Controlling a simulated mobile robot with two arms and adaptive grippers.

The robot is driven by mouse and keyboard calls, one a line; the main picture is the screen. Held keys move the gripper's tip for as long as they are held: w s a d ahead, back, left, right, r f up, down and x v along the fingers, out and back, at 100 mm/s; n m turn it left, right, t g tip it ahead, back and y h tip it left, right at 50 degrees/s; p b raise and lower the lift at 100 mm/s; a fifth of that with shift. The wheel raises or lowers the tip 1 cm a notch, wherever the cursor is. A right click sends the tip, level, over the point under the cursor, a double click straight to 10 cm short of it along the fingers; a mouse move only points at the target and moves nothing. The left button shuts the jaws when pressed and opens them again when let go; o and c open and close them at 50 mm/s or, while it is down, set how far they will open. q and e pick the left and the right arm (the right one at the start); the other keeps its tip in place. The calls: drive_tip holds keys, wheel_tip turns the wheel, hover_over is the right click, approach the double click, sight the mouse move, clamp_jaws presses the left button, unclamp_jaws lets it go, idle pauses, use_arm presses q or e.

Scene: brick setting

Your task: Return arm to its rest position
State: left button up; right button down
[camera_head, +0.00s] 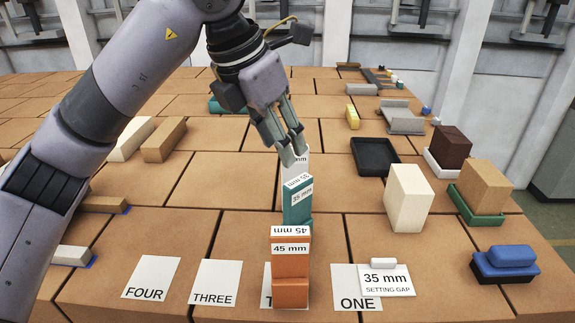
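My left arm (105,95) reaches in from the left across the upper middle. Its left gripper (294,156) points down, fingertips close together just above and in front of a white labelled block (301,172). I cannot tell whether the fingers touch that block or hold anything. A teal block (298,207) marked 35 mm stands in front of it. An orange block (291,268) marked 45 mm stands nearest, partly hiding the teal one. My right gripper is not in view.
Cards FOUR (150,278), THREE (215,283) and ONE (345,300) lie in front, near a 35 mm setting-gap sign (387,283). A cream block (408,198), black tray (374,157) and blue item (503,264) stand right. Bare brick (215,190) shows left of the blocks.

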use_arm(q)
drive_tip(key=shift+v, duration=0.85)
